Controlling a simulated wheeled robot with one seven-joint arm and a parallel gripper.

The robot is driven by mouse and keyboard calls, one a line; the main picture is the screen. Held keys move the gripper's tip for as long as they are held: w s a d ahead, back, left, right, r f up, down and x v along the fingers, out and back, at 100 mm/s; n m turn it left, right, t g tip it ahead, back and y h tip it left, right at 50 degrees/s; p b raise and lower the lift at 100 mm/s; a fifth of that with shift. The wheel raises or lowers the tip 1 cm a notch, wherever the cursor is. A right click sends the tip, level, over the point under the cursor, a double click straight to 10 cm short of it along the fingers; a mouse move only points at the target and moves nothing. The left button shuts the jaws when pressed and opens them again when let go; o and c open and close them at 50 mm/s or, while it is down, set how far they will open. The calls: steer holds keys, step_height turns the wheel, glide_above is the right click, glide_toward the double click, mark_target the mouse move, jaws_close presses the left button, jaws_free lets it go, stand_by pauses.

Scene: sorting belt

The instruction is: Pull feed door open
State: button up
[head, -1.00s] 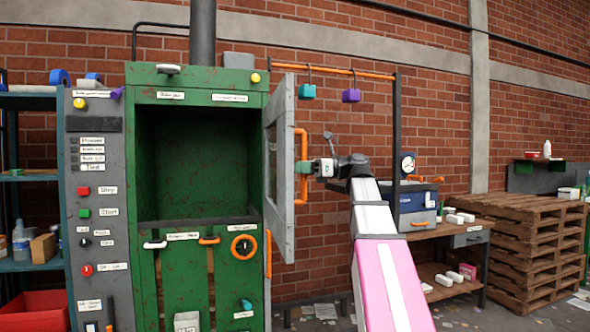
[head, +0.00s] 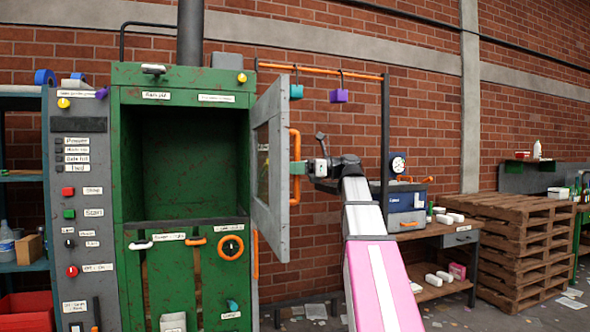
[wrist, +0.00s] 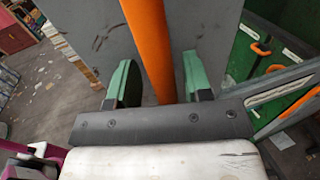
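The feed door (head: 270,165) is a grey panel with a small window, hinged at the right side of the green cabinet's opening (head: 180,160). It stands swung wide open, and its inner face shows in the head view. Its orange handle (head: 295,140) is on the far, outer face. My gripper (head: 299,168) is at this handle. In the wrist view my gripper (wrist: 158,84) has its green fingers on both sides of the orange bar (wrist: 150,45), with small gaps visible beside it, so the fingers look open around it.
A grey control panel (head: 87,250) stands left of the cabinet. A workbench (head: 428,233) with a blue box and stacked pallets (head: 525,240) stand to the right.

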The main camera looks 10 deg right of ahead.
steer(key=shift+d, duration=0.15)
steer(key=s+d, duration=0.1)
steer(key=d, duration=0.9)
steer(key=shift+s+d, duration=0.25)
steer(key=shift+f, duration=0.1)
steer(key=w+a+f+n+h, duration=0.2)
steer(key=a+f, duration=0.1)
steer(key=f, duration=0.9)
steer(key=w+a+f+n+t+h, duration=0.1)
steer(key=w+a+f+h, duration=0.15)
steer(key=f, duration=1.05)
steer(key=w+a+f+n+h, duration=0.1)
steer(key=a+f+n+h, duration=0.15)
steer(key=f, duration=0.95)
steer(key=s+f+n+g+h, duration=0.1)
steer(key=s+f+n+h, duration=0.2)
steer(key=f, duration=0.8)
steer(key=s+a+f+n+g+h, duration=0.1)
steer(key=s+f+n+h, duration=0.3)
steer(key=f, duration=0.7)
steer(key=s+a+f+n+g+h, duration=0.1)
steer(key=s+f+n+h, duration=0.2)
steer(key=s+f+n, duration=0.4)
step_height(320, 180, down, 4)
steer(key=shift+s+f+g+h, duration=0.3)
steer(key=shift+s+h, duration=0.1)
steer(key=shift+s, duration=0.3)
